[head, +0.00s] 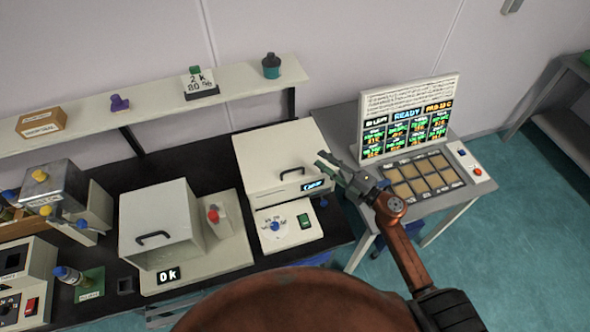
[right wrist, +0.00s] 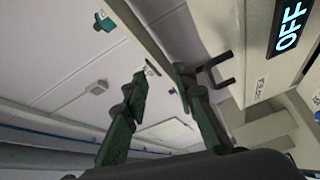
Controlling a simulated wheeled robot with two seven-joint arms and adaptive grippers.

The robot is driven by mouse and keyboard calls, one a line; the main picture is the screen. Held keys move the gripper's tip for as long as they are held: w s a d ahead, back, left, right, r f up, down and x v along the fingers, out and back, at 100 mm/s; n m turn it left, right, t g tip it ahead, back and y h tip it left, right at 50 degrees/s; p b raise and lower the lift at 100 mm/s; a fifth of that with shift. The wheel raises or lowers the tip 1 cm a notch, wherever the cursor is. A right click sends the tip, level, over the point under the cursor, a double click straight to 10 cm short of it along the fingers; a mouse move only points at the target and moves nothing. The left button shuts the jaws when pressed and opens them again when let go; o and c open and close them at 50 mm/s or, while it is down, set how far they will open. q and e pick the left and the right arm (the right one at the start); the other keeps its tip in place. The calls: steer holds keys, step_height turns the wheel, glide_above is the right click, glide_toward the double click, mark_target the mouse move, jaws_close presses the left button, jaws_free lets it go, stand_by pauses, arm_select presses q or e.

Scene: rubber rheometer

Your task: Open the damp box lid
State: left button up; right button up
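A white box (head: 277,150) with a broad flat top stands at the back of the black bench in the head view. I take it as the damp box, but I cannot read its label. Its top looks shut. A dark handle (head: 292,173) is on its front, left of a small lit display (head: 311,186). My right gripper (head: 323,162) is just right of the handle, empty. In the right wrist view its two green fingers (right wrist: 160,76) are apart. The handle (right wrist: 216,68) is beside the right finger, not between the fingers, and the display (right wrist: 289,28) reads OFF. My left gripper is out of view.
A second white box (head: 160,222) with a handle stands to the left on a base. A table with a sample tray (head: 419,182) and an upright screen (head: 405,118) is close on the right. A shelf (head: 148,103) with small items runs along the wall behind.

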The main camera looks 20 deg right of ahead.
mark_target(295, 169)
steer(key=a+f+n+g, duration=0.1)
steer(key=s+a+f+n+g+y, duration=0.1)
steer(key=f+g, duration=0.1)
steer(key=a+f+n+g+y, duration=0.1)
steer(key=n, duration=0.1)
steer(key=shift+s+a+f, duration=0.25)
steer(key=shift+a+f, duration=0.15)
steer(key=x, duration=0.7)
steer(key=shift+a+p, duration=0.3)
steer(key=shift+p, duration=0.1)
steer(key=shift+c, duration=0.4)
jaws_close()
